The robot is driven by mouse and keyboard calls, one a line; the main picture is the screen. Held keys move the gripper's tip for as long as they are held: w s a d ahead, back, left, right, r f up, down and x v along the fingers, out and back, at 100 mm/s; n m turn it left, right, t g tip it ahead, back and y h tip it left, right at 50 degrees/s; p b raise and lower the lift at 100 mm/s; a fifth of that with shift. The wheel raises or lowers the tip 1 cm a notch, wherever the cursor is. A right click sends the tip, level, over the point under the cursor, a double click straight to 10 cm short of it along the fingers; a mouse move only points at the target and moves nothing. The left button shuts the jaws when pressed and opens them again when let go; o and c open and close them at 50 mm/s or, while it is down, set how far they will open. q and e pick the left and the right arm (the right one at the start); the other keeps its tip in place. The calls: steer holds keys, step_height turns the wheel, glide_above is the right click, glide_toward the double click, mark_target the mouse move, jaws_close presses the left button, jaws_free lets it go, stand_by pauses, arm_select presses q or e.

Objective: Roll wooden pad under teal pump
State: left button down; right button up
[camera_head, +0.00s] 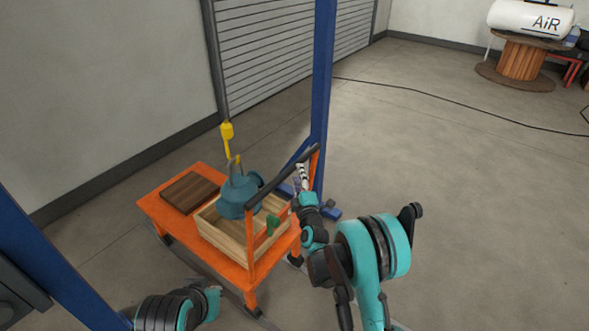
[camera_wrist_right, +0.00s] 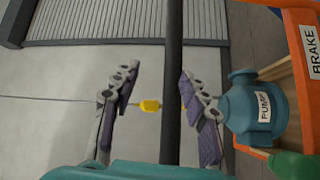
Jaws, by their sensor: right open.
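A dark brown wooden pad (camera_head: 190,192) lies flat on the left end of an orange cart (camera_head: 158,212). The teal pump (camera_head: 236,197) hangs from a yellow hoist hook (camera_head: 227,132) and appears over an open wooden crate (camera_head: 228,243) on the cart, right of the pad. Its "PUMP" label shows in the right wrist view (camera_wrist_right: 258,108). My right gripper (camera_head: 302,175) is open at the right end of the cart's black handle bar (camera_head: 283,177). In the right wrist view its fingers (camera_wrist_right: 160,76) lie either side of the bar (camera_wrist_right: 171,60); contact is unclear. My left gripper is not visible.
A green lever (camera_head: 272,222) sits by the cart's handle frame, near a "BRAKE" label (camera_wrist_right: 314,52). A blue post (camera_head: 322,90) stands behind the handle.

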mark_target(294, 166)
steer(key=shift+n+t, duration=0.3)
steer(key=w, duration=0.2)
steer(key=w+f+b, duration=0.1)
steer(key=w, duration=0.1)
steer(key=w+a, duration=0.1)
steer(key=w, duration=0.1)
steer(key=shift+w+a+f+b, duration=0.1)
steer(key=shift+w+f+b, duration=0.25)
steer(key=shift+w+f, duration=0.05)
steer(key=shift+w+a+r, duration=0.1)
steer(key=shift+w+r, duration=0.1)
steer(key=shift+w, duration=0.35)
jaws_close()
